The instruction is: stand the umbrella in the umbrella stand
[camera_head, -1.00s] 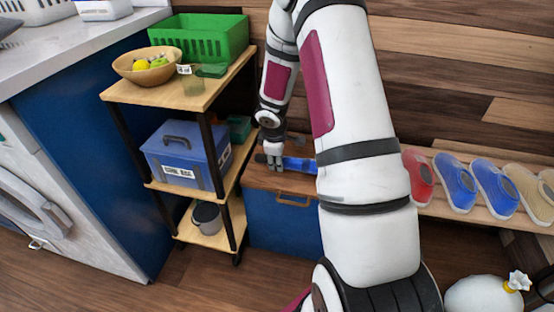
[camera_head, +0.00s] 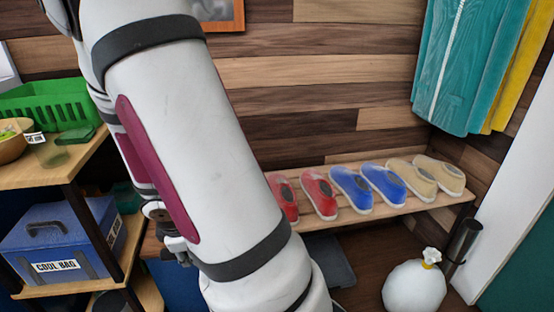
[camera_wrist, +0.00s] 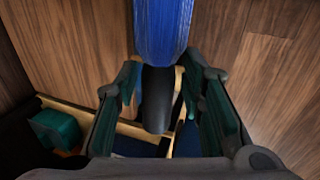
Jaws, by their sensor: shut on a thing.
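In the wrist view the umbrella shows as a folded blue canopy (camera_wrist: 163,30) with a dark grip (camera_wrist: 156,98). My gripper (camera_wrist: 160,85) is shut on it, with the dark part between the fingers. In the head view my gripper's wrist end is low on the left, mostly behind my arm, and the umbrella is hidden there. A dark upright tube (camera_head: 464,242), which looks like the umbrella stand, is at the right by the white wall edge. My gripper is well to the left of it.
A wooden shelf (camera_head: 440,200) holds several shoes along the wall. A white round object (camera_head: 414,288) with a flower-like top stands just left of the tube. Teal and yellow coats (camera_head: 475,70) hang above. A shelf cart with a blue cool bag (camera_head: 62,240) is at the left.

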